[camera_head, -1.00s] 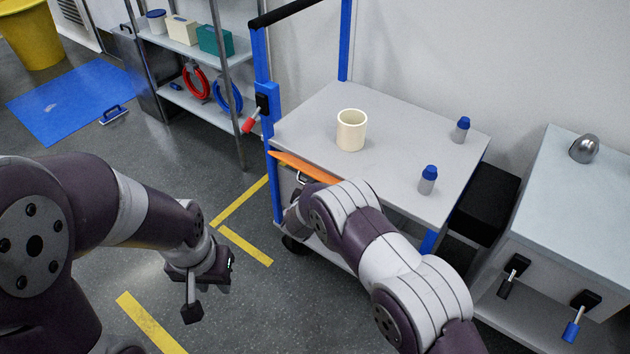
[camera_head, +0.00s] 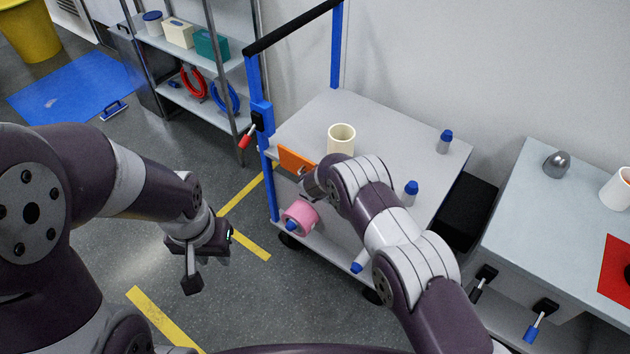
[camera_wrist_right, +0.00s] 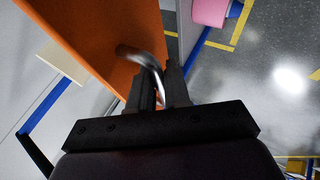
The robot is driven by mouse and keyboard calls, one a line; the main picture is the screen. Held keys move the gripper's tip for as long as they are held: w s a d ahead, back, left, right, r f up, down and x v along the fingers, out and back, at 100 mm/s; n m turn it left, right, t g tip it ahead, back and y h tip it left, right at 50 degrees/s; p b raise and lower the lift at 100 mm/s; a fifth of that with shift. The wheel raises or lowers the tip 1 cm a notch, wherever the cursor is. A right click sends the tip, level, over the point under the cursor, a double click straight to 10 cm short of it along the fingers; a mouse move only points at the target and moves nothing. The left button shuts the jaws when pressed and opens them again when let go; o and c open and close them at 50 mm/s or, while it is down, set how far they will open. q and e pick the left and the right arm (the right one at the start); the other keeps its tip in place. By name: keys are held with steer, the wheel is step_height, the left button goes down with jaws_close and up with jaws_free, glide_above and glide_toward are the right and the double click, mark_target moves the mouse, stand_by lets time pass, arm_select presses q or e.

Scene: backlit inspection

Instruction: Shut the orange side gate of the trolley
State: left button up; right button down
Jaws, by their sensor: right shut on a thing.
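The orange side gate (camera_head: 294,159) of the trolley is at the near left side of the trolley top (camera_head: 395,130), its broad face partly showing. In the right wrist view the orange panel (camera_wrist_right: 85,35) fills the upper left, with a curved metal handle (camera_wrist_right: 143,60) on it. My right gripper (camera_wrist_right: 158,88) is shut on this handle. In the head view my right gripper (camera_head: 309,184) is at the gate's right part, largely hidden by my own wrist. My left gripper (camera_head: 192,272) hangs above the floor, away from the trolley; its finger gap does not show clearly.
A cream mug (camera_head: 341,139) and two blue-capped bottles (camera_head: 444,142) (camera_head: 410,193) stand on the trolley top. A pink roll (camera_head: 300,216) is lower down. A red-handled lever (camera_head: 247,137) sits on the blue post.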

arm_select(q)
steer(key=shift+w+d+r, duration=0.1)
steer(key=shift+w+r, duration=0.05)
arm_select(e)
steer(key=shift+w+d+r, duration=0.15)
steer(key=shift+w+r, duration=0.1)
steer(key=shift+w, duration=0.05)
steer(key=c, duration=1.4)
jaws_free()
steer(key=shift+c, duration=0.2)
steer(key=shift+s+r, duration=0.1)
steer(key=shift+r, duration=0.35)
arm_select(q)
steer(key=shift+r+p, duration=0.5)
steer(key=shift+p, duration=0.1)
arm_select(e)
steer(key=v, duration=1.1)
steer(key=shift+s, duration=0.55)
